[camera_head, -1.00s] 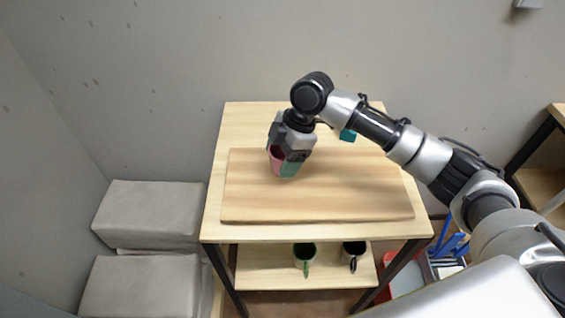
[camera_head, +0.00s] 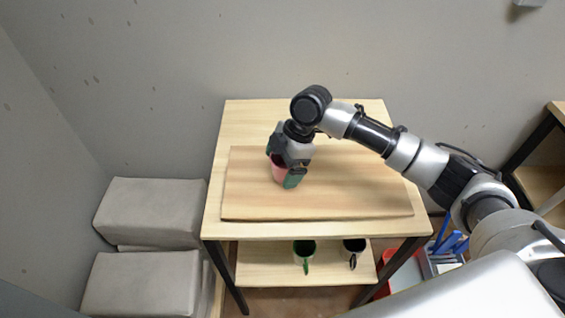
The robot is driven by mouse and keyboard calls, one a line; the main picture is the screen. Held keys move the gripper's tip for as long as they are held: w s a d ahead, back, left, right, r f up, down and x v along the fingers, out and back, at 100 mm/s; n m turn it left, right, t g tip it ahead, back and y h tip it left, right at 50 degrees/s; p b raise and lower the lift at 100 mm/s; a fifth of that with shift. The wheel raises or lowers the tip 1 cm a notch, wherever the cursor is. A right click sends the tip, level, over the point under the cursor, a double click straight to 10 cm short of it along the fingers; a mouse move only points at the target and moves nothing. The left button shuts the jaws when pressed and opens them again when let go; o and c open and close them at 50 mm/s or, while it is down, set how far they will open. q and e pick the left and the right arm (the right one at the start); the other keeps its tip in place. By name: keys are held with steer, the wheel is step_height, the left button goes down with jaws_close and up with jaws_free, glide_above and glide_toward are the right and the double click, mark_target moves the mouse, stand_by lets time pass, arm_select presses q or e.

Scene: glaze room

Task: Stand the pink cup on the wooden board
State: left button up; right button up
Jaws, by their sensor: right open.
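The pink cup (camera_head: 279,173) appears to stand upright on the wooden board (camera_head: 350,195), left of the board's middle. My right gripper (camera_head: 282,168) points down at the cup. Its teal-padded jaws are open, one on each side of the cup, and they hide part of it. I cannot tell whether a finger still touches the cup. My left gripper is not in view.
The board lies on a light wooden table (camera_head: 235,120). Grey padded blocks (camera_head: 150,212) stand at the left. The board's right part is clear under my arm.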

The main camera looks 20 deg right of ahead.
steer(key=b+v, duration=0.2)
steer(key=v, duration=1)
steer(key=shift+r, duration=0.15)
steer(key=shift+d, duration=0.15)
